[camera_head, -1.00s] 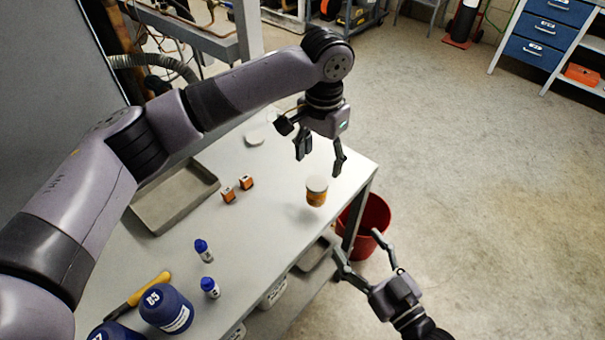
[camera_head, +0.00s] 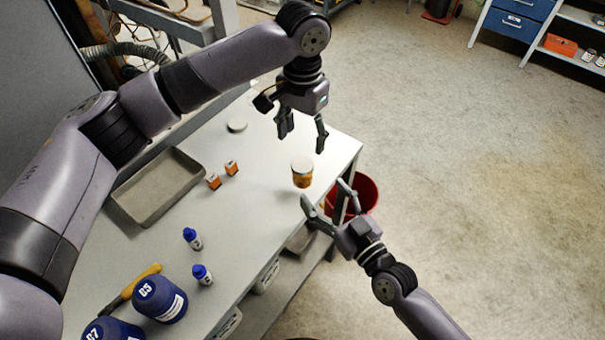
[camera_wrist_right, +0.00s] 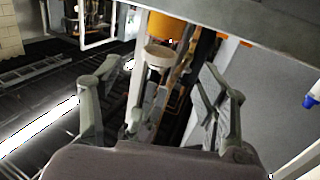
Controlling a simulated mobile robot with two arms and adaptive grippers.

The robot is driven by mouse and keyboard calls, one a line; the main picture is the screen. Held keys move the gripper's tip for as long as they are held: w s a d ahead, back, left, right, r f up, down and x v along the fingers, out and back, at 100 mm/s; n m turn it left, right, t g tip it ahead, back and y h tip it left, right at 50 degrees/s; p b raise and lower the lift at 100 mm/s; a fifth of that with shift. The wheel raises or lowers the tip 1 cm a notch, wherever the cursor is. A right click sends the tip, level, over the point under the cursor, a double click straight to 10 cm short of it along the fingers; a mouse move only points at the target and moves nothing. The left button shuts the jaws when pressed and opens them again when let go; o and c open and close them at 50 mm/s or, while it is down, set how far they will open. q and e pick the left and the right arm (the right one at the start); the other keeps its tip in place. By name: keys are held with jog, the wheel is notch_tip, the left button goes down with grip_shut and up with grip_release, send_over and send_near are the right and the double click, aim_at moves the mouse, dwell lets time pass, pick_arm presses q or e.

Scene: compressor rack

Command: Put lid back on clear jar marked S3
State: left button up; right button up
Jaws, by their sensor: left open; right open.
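A small jar (camera_head: 302,174) with orange on its side and a pale round top stands near the table's right edge. I cannot read its marking, nor tell whether its top is covered. A flat pale disc (camera_head: 237,126), lid-like, lies at the table's far end. My left gripper (camera_head: 302,139) is open and empty, above and just beyond the jar. My right gripper (camera_head: 324,194) is open and empty, near the table edge, close to the jar on its near right side. It also shows open in the right wrist view (camera_wrist_right: 160,72), with an orange thing (camera_wrist_right: 172,26) beyond the fingers.
A grey tray (camera_head: 152,203) lies at the table's left. Two large blue bottles (camera_head: 160,299) and a yellow-handled tool (camera_head: 140,279) are at the near end. A red bucket (camera_head: 367,190) stands beside the table.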

aim_at(308, 175)
jog(key=x, duration=0.9)
jog(key=shift+w+a, duration=0.25)
jog(key=shift+w, duration=0.1)
jog(key=shift+c, duration=0.4)
grip_shut()
